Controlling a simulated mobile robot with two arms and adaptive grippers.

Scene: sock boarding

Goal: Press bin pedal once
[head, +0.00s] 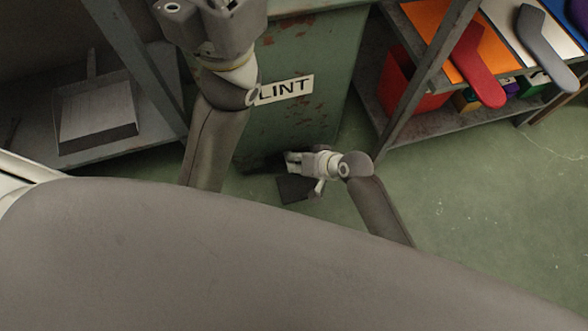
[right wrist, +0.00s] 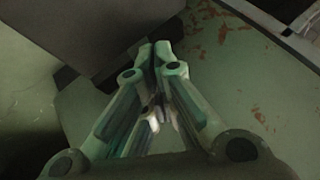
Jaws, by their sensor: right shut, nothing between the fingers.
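The green, rust-flecked bin (head: 285,125) with a LINT label stands upright in the head view. Its dark pedal (head: 293,191) sticks out low at the front, near the floor. My right gripper (head: 291,163) is down at the bin's foot, just by the pedal, partly covering it. In the right wrist view its fingers (right wrist: 158,52) are shut together and empty. A dark flat plate (right wrist: 110,30), which looks like the pedal, lies beside the fingertips. I cannot tell whether they touch. My left arm rises in front of the bin, its fingers out of the picture.
A dustpan (head: 97,117) lies on the low grey shelf (head: 150,128) at left. At right a metal rack (head: 425,126) holds a red container (head: 405,85), a red board (head: 476,66) and a grey board (head: 543,48). The green floor (head: 470,190) at right is clear.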

